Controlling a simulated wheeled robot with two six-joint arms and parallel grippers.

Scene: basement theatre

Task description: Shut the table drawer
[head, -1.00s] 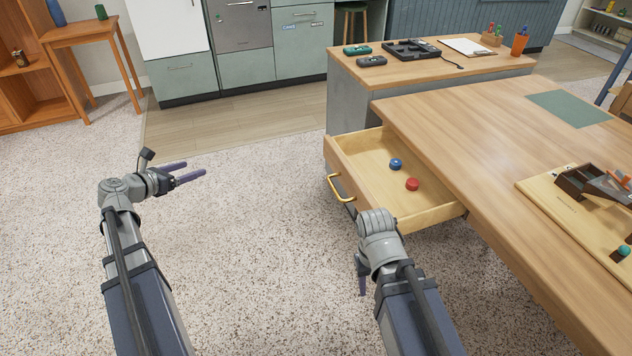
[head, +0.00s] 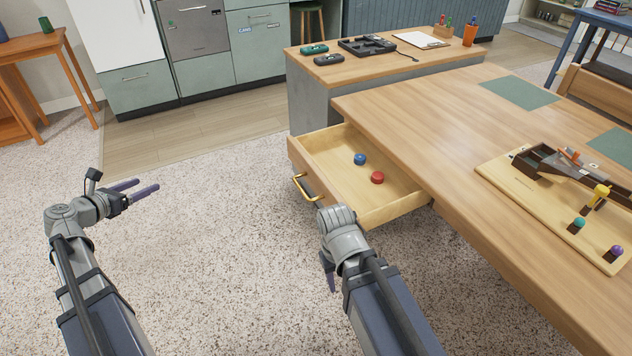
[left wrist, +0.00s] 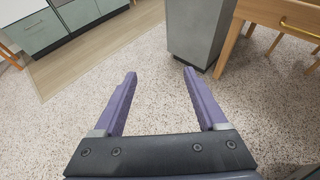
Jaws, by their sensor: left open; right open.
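The table drawer (head: 385,206) is pulled out from under the wooden table (head: 425,110) in the head view. It holds a blue round piece (head: 360,158) and a red round piece (head: 377,177). Its yellow handle (head: 304,187) is on the front panel, facing left. My left gripper (head: 143,189) is open and empty over the carpet, well left of the drawer. Its two purple fingers (left wrist: 158,98) show spread apart in the left wrist view. My right gripper (head: 329,272) is open, pointing down just in front of the drawer's near corner; the wrist partly hides its fingers.
A grey cabinet (head: 310,98) with a wooden top stands behind the drawer, carrying a black tray (head: 368,46), a clipboard (head: 420,40) and an orange cup (head: 470,35). A board with toys (head: 515,180) lies on the table. The carpet at left is clear.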

